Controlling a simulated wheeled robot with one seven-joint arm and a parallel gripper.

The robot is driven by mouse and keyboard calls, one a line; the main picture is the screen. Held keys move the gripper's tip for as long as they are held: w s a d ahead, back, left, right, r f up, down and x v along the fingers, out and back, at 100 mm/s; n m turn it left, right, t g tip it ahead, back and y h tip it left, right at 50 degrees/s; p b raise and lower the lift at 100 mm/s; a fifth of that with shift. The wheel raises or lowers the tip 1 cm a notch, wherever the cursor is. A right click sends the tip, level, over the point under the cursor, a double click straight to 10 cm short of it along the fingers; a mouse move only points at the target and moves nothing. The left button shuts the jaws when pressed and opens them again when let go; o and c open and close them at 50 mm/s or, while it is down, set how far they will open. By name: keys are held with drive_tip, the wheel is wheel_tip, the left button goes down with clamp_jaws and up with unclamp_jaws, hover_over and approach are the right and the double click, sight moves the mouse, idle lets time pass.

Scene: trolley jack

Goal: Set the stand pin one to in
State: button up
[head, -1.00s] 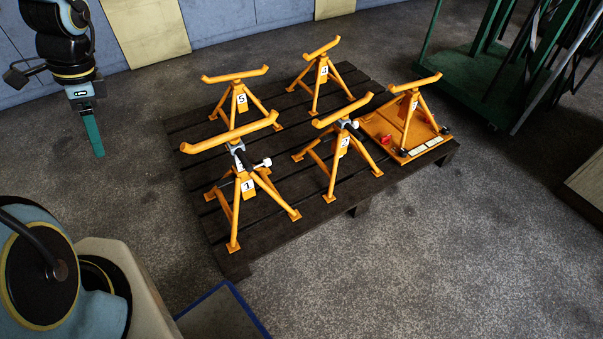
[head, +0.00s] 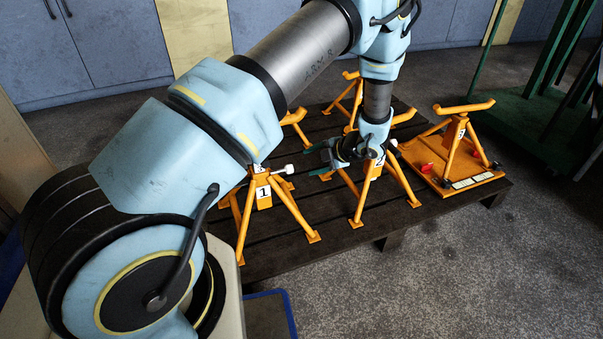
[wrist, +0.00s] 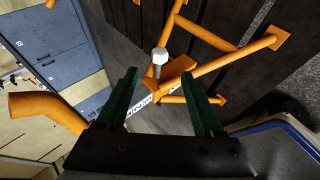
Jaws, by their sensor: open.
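Stand one (head: 262,192), orange with a white "1" plate, is on the dark pallet at the front left. My arm hides its top and saddle in the head view. Its pin shows as a pale knob (head: 289,169) sticking out on the stand's right side. My gripper (head: 316,162) is open and empty, to the right of the knob, its green fingers pointing left towards it. In the wrist view, the pale pin head (wrist: 160,56) appears in line with the gap between the open fingers (wrist: 160,72), just beyond the tips. Stand one's orange legs (wrist: 222,62) spread behind it.
The wooden pallet (head: 340,238) carries several other orange stands, one partly behind my gripper (head: 376,172). An orange base plate (head: 455,180) bears another stand at the right. A green trolley (head: 545,110) is at the back right.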

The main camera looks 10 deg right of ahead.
sight(285, 170)
drive_tip(key=b+x, duration=0.2)
drive_tip(key=x, duration=0.8)
drive_tip(key=shift+a+r, duration=0.15)
drive_tip(key=shift+c, duration=0.3)
clamp_jaws()
idle(0.7)
